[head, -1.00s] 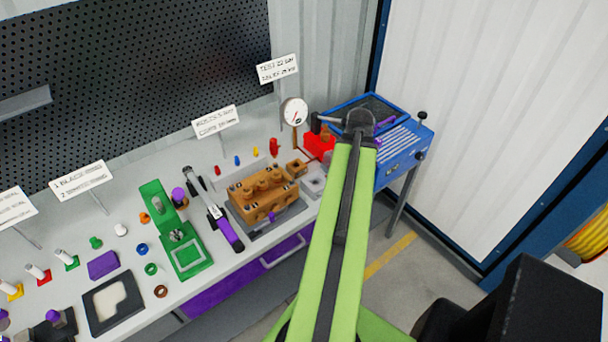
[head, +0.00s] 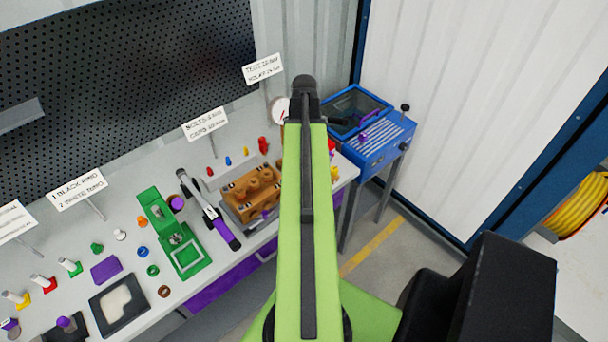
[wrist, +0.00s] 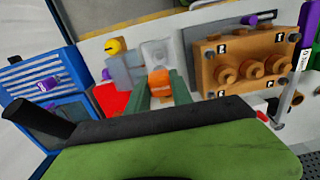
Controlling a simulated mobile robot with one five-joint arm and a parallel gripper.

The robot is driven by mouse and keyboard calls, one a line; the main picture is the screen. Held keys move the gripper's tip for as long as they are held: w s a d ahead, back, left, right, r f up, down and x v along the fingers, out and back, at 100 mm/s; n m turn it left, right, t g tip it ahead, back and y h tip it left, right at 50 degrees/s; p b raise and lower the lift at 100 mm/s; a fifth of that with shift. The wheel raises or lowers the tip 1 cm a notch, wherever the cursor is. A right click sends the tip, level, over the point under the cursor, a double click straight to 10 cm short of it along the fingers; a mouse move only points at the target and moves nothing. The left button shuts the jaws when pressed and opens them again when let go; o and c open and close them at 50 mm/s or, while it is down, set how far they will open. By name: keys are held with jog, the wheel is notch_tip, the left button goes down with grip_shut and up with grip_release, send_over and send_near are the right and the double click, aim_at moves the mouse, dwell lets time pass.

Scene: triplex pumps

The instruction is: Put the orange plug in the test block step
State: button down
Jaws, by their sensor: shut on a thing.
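In the wrist view my gripper (wrist: 160,82) has its two green fingers on either side of an orange piece, which I take to be the orange plug (wrist: 159,86). The plug's lower end is hidden. Just beyond the fingers is a light grey block (wrist: 155,51) with a round feature on top, near the bench's edge. I cannot tell whether it is the test block, or whether the plug touches anything. In the head view my arm hides the gripper, the plug and this spot.
A brown pump block (wrist: 245,62) stands right of my gripper in the wrist view; it also shows in the head view (head: 253,188). A red thing (wrist: 112,100), a yellow knob (wrist: 115,45) and a blue unit (wrist: 45,85) lie left. Green fixture (head: 185,255) is farther left in the head view.

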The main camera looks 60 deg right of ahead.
notch_tip(320, 180, down, 11)
jog(key=b, duration=1)
jog(key=shift+s+r, duration=0.1)
jog(key=shift+r, duration=0.3)
jog(key=shift+f, duration=0.2)
jog(key=c, duration=1.1)
grip_release()
jog(key=shift+r, duration=0.1)
notch_tip(320, 180, up, 12)
jog(key=p, duration=1.2)
jog(key=shift+r, duration=0.25)
jog(key=shift+f, duration=0.1)
